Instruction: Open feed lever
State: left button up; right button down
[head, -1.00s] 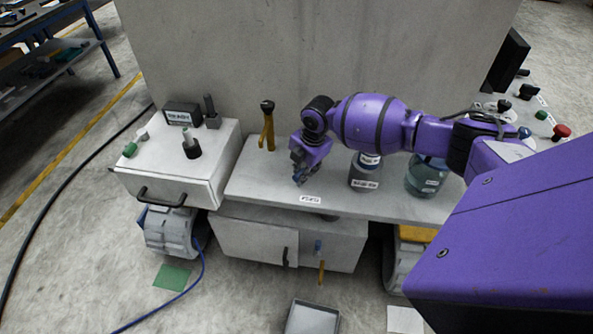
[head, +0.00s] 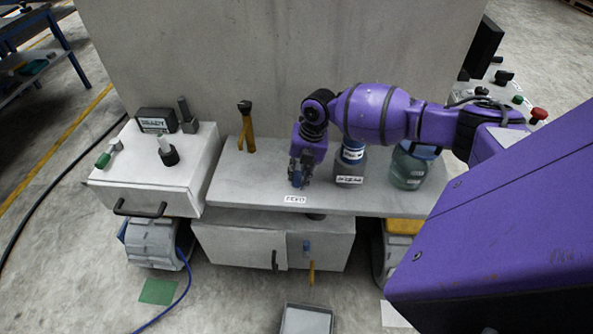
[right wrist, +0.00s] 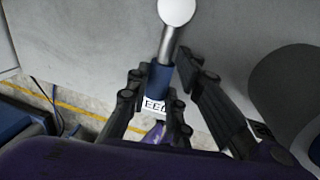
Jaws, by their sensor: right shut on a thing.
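The feed lever (right wrist: 168,50) shows in the right wrist view, with a pale round knob, a metal shaft and a blue lower part. My right gripper (right wrist: 156,103) has its fingers on both sides of the blue part and is shut on the lever. In the head view my right gripper (head: 297,181) points down at the shelf, just behind the FEED label (head: 295,199), and hides most of the lever. The label also shows between the fingers in the right wrist view (right wrist: 155,105). My left gripper is not in view.
A grey bottle (head: 350,165) and a clear jar (head: 409,166) stand close right of the gripper. A white box (head: 155,165) with knobs is farther left. The wall (head: 280,60) rises behind the shelf.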

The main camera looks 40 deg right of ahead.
jog(key=shift+r, duration=0.1)
jog(key=c, duration=1.6)
grip_release()
jog(key=shift+o, duration=0.2)
notch_tip(320, 180, up, 12)
jog(key=s+d, duration=0.1)
jog(key=d, duration=0.1)
jog(key=shift+s, duration=0.25)
jog(key=shift+a+f, duration=0.1)
jog(key=shift+f, duration=0.15)
